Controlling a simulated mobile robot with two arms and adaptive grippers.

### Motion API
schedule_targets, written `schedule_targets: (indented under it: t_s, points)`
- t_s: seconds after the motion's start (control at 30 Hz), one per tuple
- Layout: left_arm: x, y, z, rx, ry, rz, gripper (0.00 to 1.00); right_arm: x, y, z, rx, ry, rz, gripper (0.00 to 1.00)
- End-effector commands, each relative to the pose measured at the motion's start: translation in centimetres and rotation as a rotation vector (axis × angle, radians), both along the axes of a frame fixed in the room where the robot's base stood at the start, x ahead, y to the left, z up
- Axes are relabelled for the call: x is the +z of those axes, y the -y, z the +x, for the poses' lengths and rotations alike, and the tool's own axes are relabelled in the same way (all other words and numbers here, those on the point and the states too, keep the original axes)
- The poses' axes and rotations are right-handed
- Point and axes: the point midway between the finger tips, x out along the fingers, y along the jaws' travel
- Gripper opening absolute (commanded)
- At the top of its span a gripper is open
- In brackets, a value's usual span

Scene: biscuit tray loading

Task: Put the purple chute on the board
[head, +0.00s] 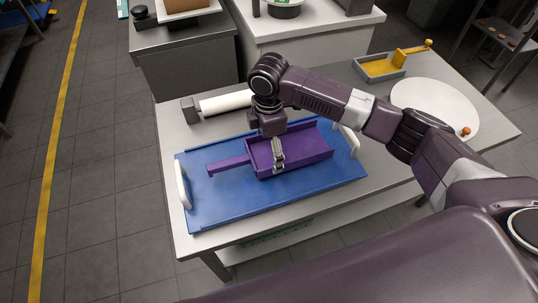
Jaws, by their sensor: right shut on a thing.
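The purple chute (308,146) is a shallow open tray with a flat handle pointing left. It is over the blue board (220,205), which has a white handle at each end. The chute looks level and its handle lies over the board's left half. I cannot tell whether it rests on the board or hangs just above it. My right gripper (279,160) points down from above and is shut on the chute near its middle. The gripper and wrist hide part of the chute's inside and back wall. My left gripper is not in view.
A white roll (226,103) lies behind the board. A grey tray with a yellow scoop (384,67) and a round white plate (432,97) with a small orange piece stand at the right of the table (405,185). Other counters stand behind.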

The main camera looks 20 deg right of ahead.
Motion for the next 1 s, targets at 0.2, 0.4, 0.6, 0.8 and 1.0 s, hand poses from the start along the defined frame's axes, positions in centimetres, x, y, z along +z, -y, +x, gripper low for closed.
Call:
schedule_targets:
  t_s: [0.2,0.4,0.6,0.8,1.0]
  points:
    - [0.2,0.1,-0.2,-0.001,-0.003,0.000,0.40,-3.1,0.0,-0.1,0.000,-0.002,-0.001,0.61]
    - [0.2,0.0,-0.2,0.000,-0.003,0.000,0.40,-3.6,0.0,0.0,0.000,0.000,0.000,0.61]
    - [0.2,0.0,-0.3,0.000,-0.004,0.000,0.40,-3.8,0.0,0.0,0.000,-0.001,0.000,0.61]
    - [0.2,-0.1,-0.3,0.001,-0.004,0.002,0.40,-3.8,0.0,-0.1,0.001,-0.001,0.000,1.00]
    - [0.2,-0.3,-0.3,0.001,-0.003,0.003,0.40,-3.7,0.0,0.0,0.000,-0.001,0.000,1.00]
